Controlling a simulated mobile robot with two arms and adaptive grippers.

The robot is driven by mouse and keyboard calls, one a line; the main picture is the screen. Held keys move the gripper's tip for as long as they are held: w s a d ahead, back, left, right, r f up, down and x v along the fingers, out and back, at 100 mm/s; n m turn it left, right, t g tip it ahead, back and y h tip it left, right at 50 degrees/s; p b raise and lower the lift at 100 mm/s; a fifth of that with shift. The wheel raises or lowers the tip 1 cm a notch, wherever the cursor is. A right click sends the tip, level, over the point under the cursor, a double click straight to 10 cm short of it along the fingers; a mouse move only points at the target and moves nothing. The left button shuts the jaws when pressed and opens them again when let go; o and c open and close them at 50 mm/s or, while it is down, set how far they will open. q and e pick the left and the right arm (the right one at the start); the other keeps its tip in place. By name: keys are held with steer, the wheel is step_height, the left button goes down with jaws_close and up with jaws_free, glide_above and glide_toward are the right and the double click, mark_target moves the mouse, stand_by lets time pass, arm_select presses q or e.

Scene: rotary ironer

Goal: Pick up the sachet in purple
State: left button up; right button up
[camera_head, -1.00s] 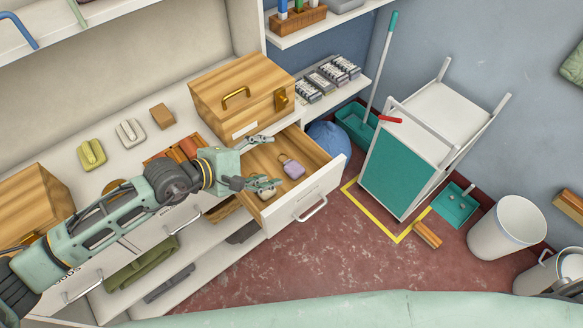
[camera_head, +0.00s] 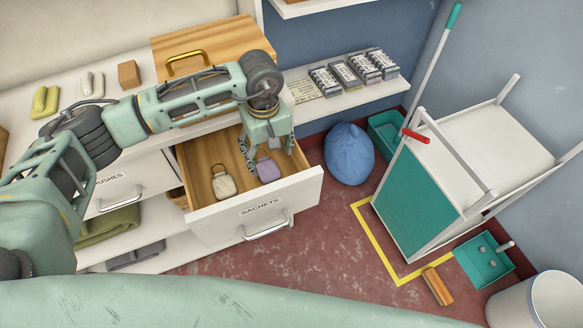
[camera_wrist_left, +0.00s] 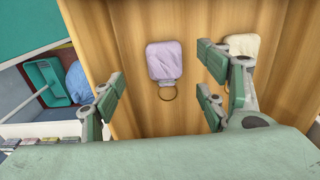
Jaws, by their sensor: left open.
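The purple sachet (camera_head: 267,169) lies in the open drawer labelled SACHETS (camera_head: 262,209), towards its right side. A cream sachet (camera_head: 223,183) lies to its left in the same drawer. My left gripper (camera_head: 268,165) points down into the drawer over the purple sachet, with its fingers apart and empty. In the left wrist view the purple sachet (camera_wrist_left: 165,60) lies between and beyond the open fingers, its ring towards the gripper. The cream sachet (camera_wrist_left: 241,45) is partly hidden behind one finger there. My right gripper is not in view.
The drawer's front and side walls surround the sachets closely. A wooden box (camera_head: 215,45) stands on the counter behind. A blue bag (camera_head: 348,153) and a white trolley with a teal side (camera_head: 420,195) stand to the right.

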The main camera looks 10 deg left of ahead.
mark_target(269, 172)
arm_select(q)
steer(key=f, duration=0.2)
steer(key=f+p, duration=0.1)
steer(key=shift+s+a+f, duration=0.15)
steer(key=shift+s+a, duration=0.1)
steer(key=shift+a, duration=0.1)
steer(key=f, duration=0.1)
steer(key=f+p, duration=0.1)
steer(key=f, duration=0.1)
steer(key=shift+d+f, duration=0.2)
steer(key=shift+f, duration=0.45)
steer(key=c, duration=1)
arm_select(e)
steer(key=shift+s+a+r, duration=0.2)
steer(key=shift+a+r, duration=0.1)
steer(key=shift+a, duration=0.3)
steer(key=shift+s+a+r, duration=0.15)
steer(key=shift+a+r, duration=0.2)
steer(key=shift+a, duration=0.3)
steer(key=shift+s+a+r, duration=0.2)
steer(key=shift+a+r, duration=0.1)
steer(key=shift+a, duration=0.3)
